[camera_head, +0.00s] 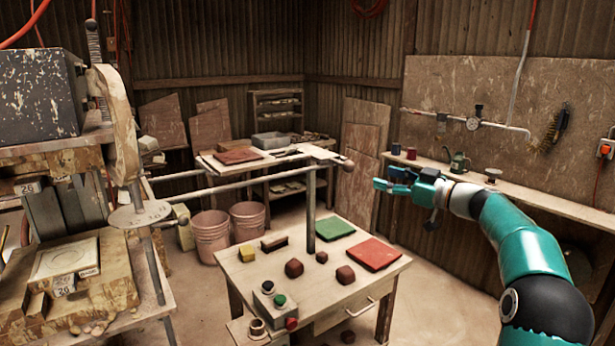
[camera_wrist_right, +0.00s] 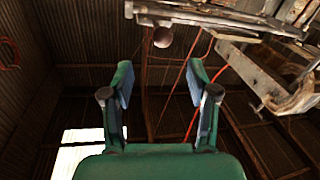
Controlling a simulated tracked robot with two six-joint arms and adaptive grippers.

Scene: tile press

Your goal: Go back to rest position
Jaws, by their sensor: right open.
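My right gripper (camera_head: 388,180) is raised in the air to the right of the small work table (camera_head: 240,285), at the end of the teal right arm. In the right wrist view its two fingers (camera_wrist_right: 160,85) stand apart with nothing between them. That view looks up toward the corrugated walls and roof. My left gripper shows in neither view.
The table bears a red tile (camera_head: 373,254), a green tile (camera_head: 333,228), several small blocks and a button box (camera_head: 273,304). The press (camera_head: 65,200) stands at the left, its long bar (camera_head: 245,184) reaching over the table. A wall shelf (camera_head: 540,205) lies behind my right arm.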

